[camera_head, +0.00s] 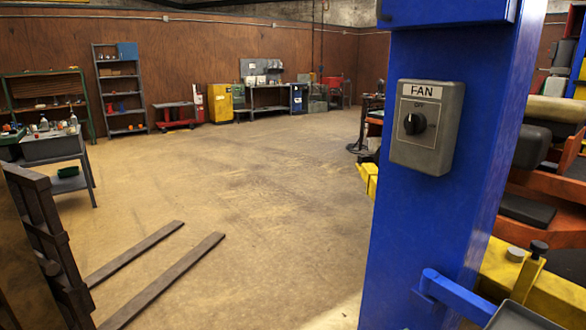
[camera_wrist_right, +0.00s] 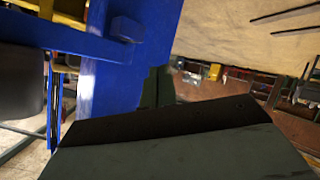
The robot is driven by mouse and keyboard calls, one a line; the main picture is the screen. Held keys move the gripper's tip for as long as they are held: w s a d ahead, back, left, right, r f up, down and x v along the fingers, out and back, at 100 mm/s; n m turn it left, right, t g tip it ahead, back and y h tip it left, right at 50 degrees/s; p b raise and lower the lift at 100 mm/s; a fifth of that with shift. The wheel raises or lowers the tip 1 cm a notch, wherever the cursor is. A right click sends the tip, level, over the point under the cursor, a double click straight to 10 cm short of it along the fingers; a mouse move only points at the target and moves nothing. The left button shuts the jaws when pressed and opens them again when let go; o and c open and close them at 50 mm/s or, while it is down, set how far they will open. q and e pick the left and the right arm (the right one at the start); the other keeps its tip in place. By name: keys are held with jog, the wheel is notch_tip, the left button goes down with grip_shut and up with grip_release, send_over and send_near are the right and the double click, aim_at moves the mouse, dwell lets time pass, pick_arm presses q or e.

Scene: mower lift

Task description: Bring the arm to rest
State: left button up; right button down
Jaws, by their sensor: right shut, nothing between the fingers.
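In the right wrist view my right gripper (camera_wrist_right: 157,87) shows as two dark fingers close together beyond the large dark body of the wrist. They are shut and empty, in front of or close to the blue post (camera_wrist_right: 100,90); I cannot tell whether they touch it. The head view shows neither gripper. There the blue post (camera_head: 440,215) stands upright at right centre. It carries a grey switch box (camera_head: 427,155) marked FAN, with a black knob (camera_head: 414,123) under the word OFF. The knob's exact pointing is too small to tell.
Two dark fork bars (camera_head: 165,280) lie along the floor at lower left. A grey cart (camera_head: 55,148) stands at the left. A yellow machine part with a blue bracket (camera_head: 455,295) is at lower right. Shelves (camera_head: 120,90) line the far wall. The middle floor is clear.

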jog(key=s+f+g+y, duration=0.2)
jog(key=s+f+g, duration=0.3)
jog(key=s, duration=0.8)
jog(key=s+f+g+y, duration=0.2)
jog(key=s+f+g, duration=0.25)
jog(key=s, duration=0.85)
notch_tip(320, 180, down, 23)
jog(key=d, duration=0.1)
jog(key=s+d+f+g, duration=0.1)
jog(key=s+d+f, duration=0.1)
jog(key=s+f, duration=0.6)
jog(key=s+d+f+g, duration=0.1)
jog(key=s+d+f, duration=0.2)
jog(key=s+f, duration=0.5)
jog(key=shift+s+f+h, duration=0.4)
jog(key=shift+s, duration=0.1)
jog(key=c, duration=2.1)
grip_release()
jog(key=shift+d, duration=0.1)
